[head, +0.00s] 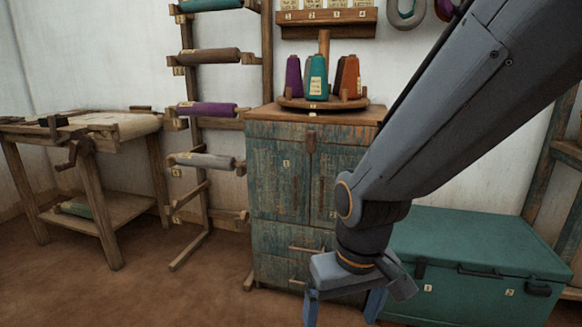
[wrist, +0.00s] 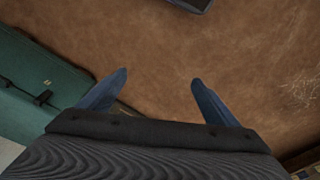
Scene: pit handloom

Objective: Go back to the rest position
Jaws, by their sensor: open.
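My gripper (head: 343,308) hangs low in the head view, in front of the worn green cabinet and to the left of the green chest. Its fingers run down to the bottom edge of the picture. In the wrist view my gripper (wrist: 159,82) shows two blue-grey fingers spread wide. Nothing is between them but the brown floor (wrist: 160,50) below. My arm comes in from the upper right of the head view and hides part of the cabinet and wall.
The green chest (head: 470,260) stands at the right; it also shows in the wrist view (wrist: 35,85). The worn cabinet (head: 280,185) bears a turntable of yarn cones. A rack with cloth rolls (head: 207,109) and a wooden table (head: 90,125) stand left. The left floor is clear.

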